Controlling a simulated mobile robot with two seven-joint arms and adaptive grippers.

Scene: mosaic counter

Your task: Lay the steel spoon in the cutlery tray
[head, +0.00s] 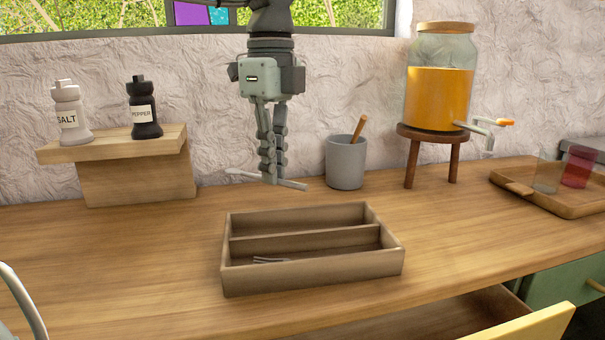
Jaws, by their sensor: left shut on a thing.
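The steel spoon (292,184) is held roughly level in my left gripper (269,178), which points down and is shut on it. The spoon sticks out on both sides of the fingertips. Gripper and spoon hang in the air, above and behind the wooden cutlery tray (312,281). The tray lies on the counter and has a long divider making a back and a front compartment. A fork-like metal piece (270,260) lies in the front compartment; the back compartment's floor is partly hidden by the divider. My right gripper is out of view.
A grey cup (345,164) with a wooden handle in it stands behind the tray. A juice dispenser (440,95) stands on a stool to the right. Salt (70,112) and pepper (144,110) stand on a wooden riser (135,180). The counter left of the tray is clear.

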